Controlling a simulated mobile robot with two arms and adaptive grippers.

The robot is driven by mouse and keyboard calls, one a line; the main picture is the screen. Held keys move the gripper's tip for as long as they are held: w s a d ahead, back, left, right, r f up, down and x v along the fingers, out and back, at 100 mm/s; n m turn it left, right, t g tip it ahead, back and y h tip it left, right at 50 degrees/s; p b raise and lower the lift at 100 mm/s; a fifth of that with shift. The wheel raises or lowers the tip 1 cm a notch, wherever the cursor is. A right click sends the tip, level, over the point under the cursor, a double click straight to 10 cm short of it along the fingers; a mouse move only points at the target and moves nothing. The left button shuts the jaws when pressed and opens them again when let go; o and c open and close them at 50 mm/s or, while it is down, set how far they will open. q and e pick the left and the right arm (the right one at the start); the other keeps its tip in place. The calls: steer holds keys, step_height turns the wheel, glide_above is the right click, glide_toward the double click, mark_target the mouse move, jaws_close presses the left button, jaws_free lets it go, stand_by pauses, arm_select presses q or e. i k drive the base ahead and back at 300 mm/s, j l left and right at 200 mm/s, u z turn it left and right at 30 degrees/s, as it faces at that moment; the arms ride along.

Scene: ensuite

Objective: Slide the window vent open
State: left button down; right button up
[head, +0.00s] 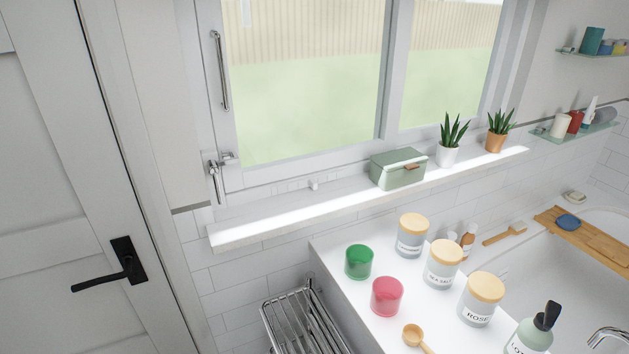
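The window (305,85) stands above a white sill, with a pale frame and two panes. A low white vent strip (292,187) with small slots runs along the bottom of its frame. A small white knob (314,185) sticks out near the strip's right part, left of a green box. I cannot tell from here how far the vent is open. A metal window handle (215,172) is at the lower left of the frame, and a long vertical metal bar (220,70) is above it. Neither of my grippers is in view.
The sill (350,202) holds the green box (398,169) and two potted plants (452,140). Below, a white ledge (340,250) carries jars and cups. A wire rack (303,322) stands below the sill. A door (75,200) is at left, a bathtub (560,275) at right.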

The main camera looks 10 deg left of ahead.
mark_target(312, 183)
steer(key=k+z, duration=0.2)
steer(key=z, duration=0.25)
steer(key=k+z, duration=0.2)
steer(key=z, duration=0.25)
